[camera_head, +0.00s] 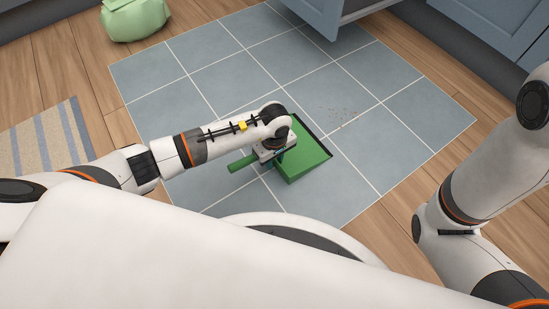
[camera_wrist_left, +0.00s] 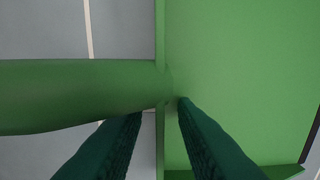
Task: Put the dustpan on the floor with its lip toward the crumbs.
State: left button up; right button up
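The green dustpan (camera_head: 304,163) appears to lie flat on the blue-grey tiles, its handle (camera_head: 241,164) pointing left. Its dark lip (camera_head: 313,138) is on the upper-right side, facing the crumbs (camera_head: 345,115), with a short strip of tile between. My left gripper (camera_head: 277,154) is over the handle end of the pan. In the left wrist view its dark green fingers (camera_wrist_left: 159,110) stand apart, on either side of the pan's thin back wall, with visible gaps to it. The handle (camera_wrist_left: 75,95) is at the left there. My right gripper is out of view.
A light green bag (camera_head: 134,18) sits at the top left. A striped rug (camera_head: 45,140) lies on the wooden floor at the left. Blue cabinets (camera_head: 480,35) and an open door or drawer (camera_head: 318,14) border the top.

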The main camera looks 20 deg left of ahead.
pick_arm(q)
notch_tip(320, 180, up, 12)
jog(key=p, duration=0.8)
jog(key=shift+r, duration=0.2)
